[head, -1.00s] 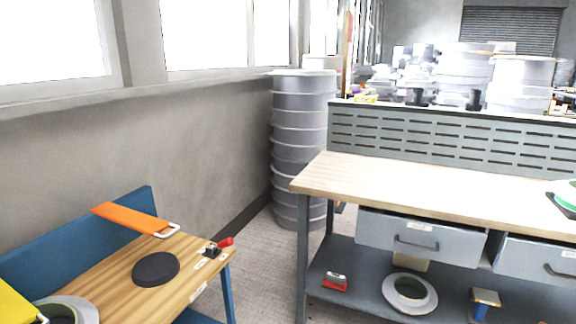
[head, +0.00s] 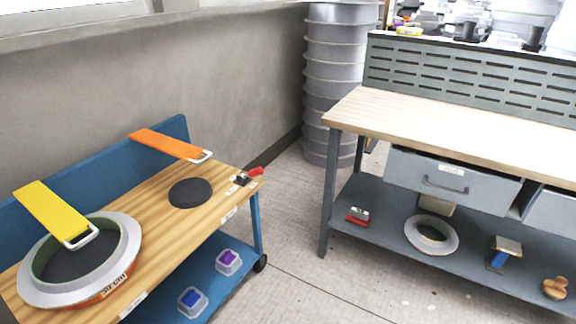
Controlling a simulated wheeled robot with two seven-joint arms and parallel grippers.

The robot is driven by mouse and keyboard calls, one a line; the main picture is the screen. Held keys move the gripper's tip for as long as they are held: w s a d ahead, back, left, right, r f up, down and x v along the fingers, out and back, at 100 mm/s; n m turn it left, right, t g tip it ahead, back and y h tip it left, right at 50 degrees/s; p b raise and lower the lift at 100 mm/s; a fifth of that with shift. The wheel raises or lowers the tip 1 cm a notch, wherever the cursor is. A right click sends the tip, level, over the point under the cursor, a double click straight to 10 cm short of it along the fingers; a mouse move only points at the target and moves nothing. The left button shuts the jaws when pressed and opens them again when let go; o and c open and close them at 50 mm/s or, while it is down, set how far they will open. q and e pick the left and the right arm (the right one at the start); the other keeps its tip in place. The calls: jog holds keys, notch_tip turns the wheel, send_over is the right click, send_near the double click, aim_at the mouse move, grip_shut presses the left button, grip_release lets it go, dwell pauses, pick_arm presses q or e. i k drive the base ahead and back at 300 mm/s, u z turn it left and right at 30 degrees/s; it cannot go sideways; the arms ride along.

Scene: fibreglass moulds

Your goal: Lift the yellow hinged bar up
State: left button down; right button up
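The yellow hinged bar (head: 50,212) is at the left of the head view. It slopes down from the blue back panel of a wooden-topped cart, and a white loop handle (head: 81,239) is at its lower end. The handle end lies over the rim of a round grey mould ring (head: 124,252) with a dark centre. I cannot tell whether the bar touches the ring. Neither of my grippers is in view.
A workbench (head: 440,125) stands right, with bare floor (head: 285,240) between.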

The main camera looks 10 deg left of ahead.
aim_at(64, 222)
jog(key=z, duration=0.3)
jog(key=k, duration=1.1)
jog(key=u, duration=0.75)
